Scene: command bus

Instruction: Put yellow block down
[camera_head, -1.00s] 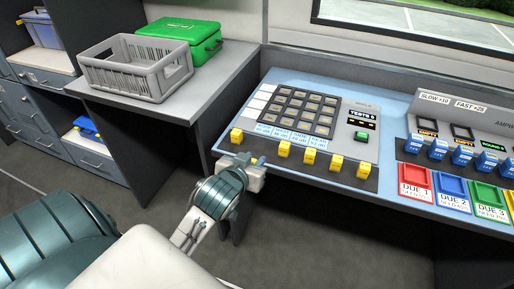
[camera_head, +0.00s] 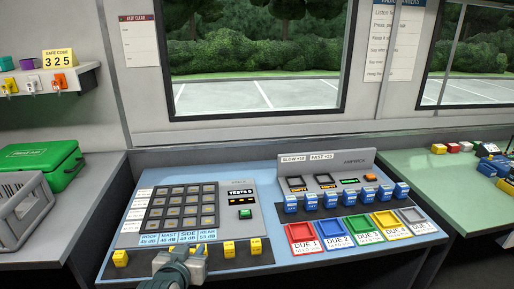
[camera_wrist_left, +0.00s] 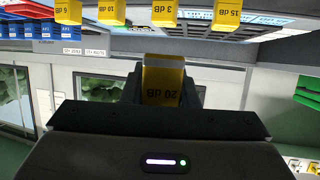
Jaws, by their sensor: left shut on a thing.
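My left gripper (camera_head: 178,268) is in front of the dark strip (camera_head: 290,248) along the console's near edge. In the left wrist view, my left gripper (camera_wrist_left: 162,90) is shut on a yellow block marked 20 dB (camera_wrist_left: 162,82). In the left wrist view, upside down, are blocks marked 10 dB (camera_wrist_left: 111,12), 3 dB (camera_wrist_left: 164,12) and 15 dB (camera_wrist_left: 226,15). My right gripper is out of view.
A button panel (camera_head: 222,222) stands behind the strip. Several blue blocks (camera_head: 330,201) and coloured DUE trays (camera_head: 302,234) lie to the right. A grey crate (camera_head: 22,213) and green case (camera_head: 45,163) are at left.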

